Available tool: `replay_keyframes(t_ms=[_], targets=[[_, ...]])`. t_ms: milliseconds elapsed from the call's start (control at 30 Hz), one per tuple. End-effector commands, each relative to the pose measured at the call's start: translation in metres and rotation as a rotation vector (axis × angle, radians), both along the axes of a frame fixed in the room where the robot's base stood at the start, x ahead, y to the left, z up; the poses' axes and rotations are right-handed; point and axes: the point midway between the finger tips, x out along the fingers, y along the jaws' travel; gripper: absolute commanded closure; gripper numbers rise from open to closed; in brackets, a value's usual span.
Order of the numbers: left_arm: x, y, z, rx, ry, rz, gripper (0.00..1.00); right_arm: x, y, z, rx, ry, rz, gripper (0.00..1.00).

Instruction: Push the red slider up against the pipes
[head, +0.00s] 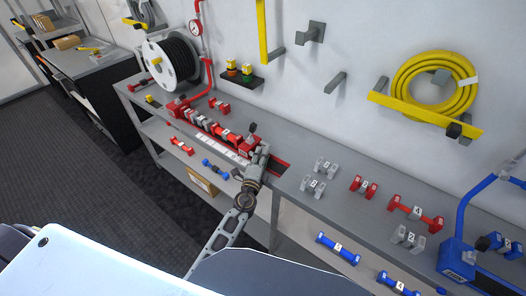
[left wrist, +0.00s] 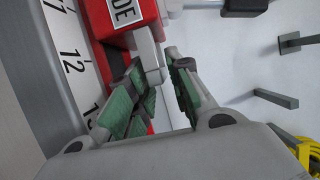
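The red slider (head: 246,147) sits on the red rail of the grey bench, at the right end of a row of red and grey pipes (head: 205,124). In the left wrist view the slider is a red block (left wrist: 92,20) with a white label ending in "DE" and a grey part at its side. My left gripper (head: 262,151) is at the slider's right side in the head view. Its green-padded fingers (left wrist: 165,95) are apart, with a gap between them, close by the slider's grey part. I cannot tell whether they touch it. My right gripper is not in view.
A numbered scale (left wrist: 72,60) runs along the rail. Loose grey fittings (head: 314,185) and red fittings (head: 415,214) lie on the bench to the right. A hose reel (head: 170,62) stands at the left end, and a blue frame (head: 462,250) at the right.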

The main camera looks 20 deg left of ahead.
Motion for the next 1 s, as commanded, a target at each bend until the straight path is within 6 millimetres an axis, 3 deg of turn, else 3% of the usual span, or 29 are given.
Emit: replay_keyframes(t_ms=[300,700,900,1000], targets=[[0.019,0.001,0.0,0.0,0.0,-0.001,0.79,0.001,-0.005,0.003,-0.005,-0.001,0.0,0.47],[0.022,0.001,0.0,0.0,0.0,-0.001,0.79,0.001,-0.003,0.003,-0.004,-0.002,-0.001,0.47],[0.022,0.001,0.0,0.0,0.0,-0.001,1.0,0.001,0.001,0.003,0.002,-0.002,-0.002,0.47],[0.022,0.001,0.0,0.0,0.001,-0.001,1.0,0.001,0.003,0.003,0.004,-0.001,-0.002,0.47]])
